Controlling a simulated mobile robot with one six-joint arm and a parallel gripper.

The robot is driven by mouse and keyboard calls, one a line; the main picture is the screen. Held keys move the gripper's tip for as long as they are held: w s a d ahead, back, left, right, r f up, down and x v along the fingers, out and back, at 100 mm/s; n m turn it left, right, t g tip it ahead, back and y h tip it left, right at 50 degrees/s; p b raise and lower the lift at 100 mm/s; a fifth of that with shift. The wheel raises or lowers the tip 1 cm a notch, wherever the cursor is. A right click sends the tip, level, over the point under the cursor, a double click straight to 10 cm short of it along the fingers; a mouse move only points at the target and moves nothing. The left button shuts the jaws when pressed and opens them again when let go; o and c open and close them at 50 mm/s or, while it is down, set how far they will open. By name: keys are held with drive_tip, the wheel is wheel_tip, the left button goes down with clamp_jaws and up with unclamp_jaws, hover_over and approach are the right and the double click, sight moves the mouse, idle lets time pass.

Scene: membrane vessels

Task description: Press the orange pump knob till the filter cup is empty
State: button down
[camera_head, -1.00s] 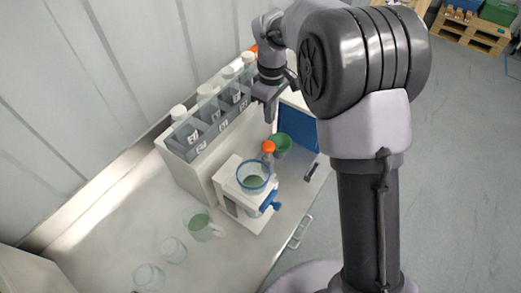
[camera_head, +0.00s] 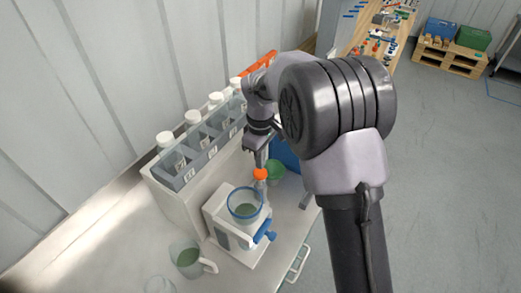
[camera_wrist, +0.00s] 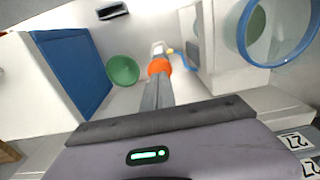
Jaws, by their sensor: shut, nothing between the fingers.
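The orange pump knob (camera_head: 260,174) stands at the back of the white filter unit (camera_head: 222,216). It also shows in the wrist view (camera_wrist: 158,67), right at the fingertips. The filter cup (camera_head: 245,203) is clear with a blue rim, sits on top of the unit, and has green at its bottom; it is partly in the wrist view (camera_wrist: 284,22). My gripper (camera_head: 260,164) is shut and empty, pointing down just over the knob. In the wrist view the fingers (camera_wrist: 157,84) overlap the knob's near edge; I cannot tell whether they touch it.
A green funnel-like cup (camera_head: 275,171) and a blue panel (camera_head: 285,152) are close behind the knob. A blue valve handle (camera_head: 264,231) is on the unit's front. A mug with green liquid (camera_head: 187,258) stands at left. A rack of white-capped bottles (camera_head: 190,160) lines the wall.

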sight(261, 173)
drive_tip(key=shift+f, duration=1.4)
wheel_tip(261, 173, down, 5)
drive_tip(key=b, duration=0.2)
drive_tip(key=shift+r+b, duration=0.1)
drive_tip(key=shift+b, duration=0.3)
drive_tip(key=shift+s+r, duration=0.15)
drive_tip(key=shift+r, duration=0.05)
wheel_tip(261, 173, up, 14)
drive_tip(key=p, duration=0.5)
drive_tip(key=shift+p, duration=0.3)
